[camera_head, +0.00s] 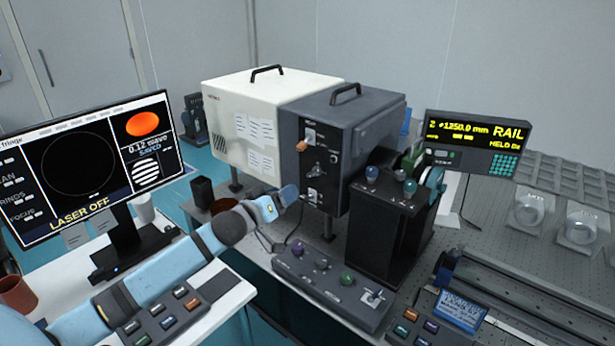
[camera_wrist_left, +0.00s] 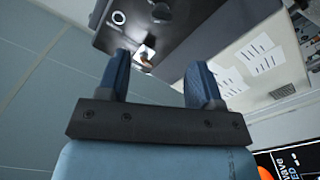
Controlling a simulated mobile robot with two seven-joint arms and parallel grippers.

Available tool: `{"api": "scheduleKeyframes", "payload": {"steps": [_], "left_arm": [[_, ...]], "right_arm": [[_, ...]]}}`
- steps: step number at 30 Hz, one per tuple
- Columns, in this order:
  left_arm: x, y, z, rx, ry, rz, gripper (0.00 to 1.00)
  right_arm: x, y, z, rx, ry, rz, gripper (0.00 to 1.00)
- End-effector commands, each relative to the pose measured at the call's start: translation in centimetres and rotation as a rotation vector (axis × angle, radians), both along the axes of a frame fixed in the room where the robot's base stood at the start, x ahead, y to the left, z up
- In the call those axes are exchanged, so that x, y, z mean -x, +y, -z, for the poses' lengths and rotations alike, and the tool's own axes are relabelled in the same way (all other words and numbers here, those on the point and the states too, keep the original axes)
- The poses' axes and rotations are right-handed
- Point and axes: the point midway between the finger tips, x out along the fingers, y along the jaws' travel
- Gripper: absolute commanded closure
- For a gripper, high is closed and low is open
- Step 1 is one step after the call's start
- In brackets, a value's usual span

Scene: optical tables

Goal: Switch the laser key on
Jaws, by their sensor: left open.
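My left gripper (camera_head: 287,195) is open and empty in front of the panel, below the key in the head view. Its two blue fingers also show in the left wrist view (camera_wrist_left: 158,72). The screen (camera_head: 95,165) at the left reads LASER OFF. My right gripper is not seen.
A white housing (camera_head: 255,115) adjoins the dark box on the left. A control box with knobs (camera_head: 332,285) lies below the panel. A black block with coloured knobs (camera_head: 385,225) stands close on the right. A rail readout (camera_head: 475,143) stands behind.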

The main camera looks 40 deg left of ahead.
Motion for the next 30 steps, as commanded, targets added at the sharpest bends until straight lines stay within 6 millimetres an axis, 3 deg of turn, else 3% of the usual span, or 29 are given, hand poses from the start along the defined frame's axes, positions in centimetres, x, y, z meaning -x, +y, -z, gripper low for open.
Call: {"api": "scheduleKeyframes", "payload": {"steps": [9, 15, 21, 30], "left_arm": [[-6.1, -0.5, -0.2, 0.000, -0.002, -0.001, 0.40], [-9.0, -0.7, -0.1, -0.001, 0.000, -0.001, 0.40], [-10.3, -0.8, 0.1, -0.001, 0.001, 0.000, 0.40], [-10.5, -0.8, 0.1, -0.001, 0.001, 0.000, 0.40]], "right_arm": [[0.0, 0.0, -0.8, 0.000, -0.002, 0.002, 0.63], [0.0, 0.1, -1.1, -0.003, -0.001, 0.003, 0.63], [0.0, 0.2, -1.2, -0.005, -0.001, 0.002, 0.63], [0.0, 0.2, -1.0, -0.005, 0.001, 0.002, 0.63]]}}
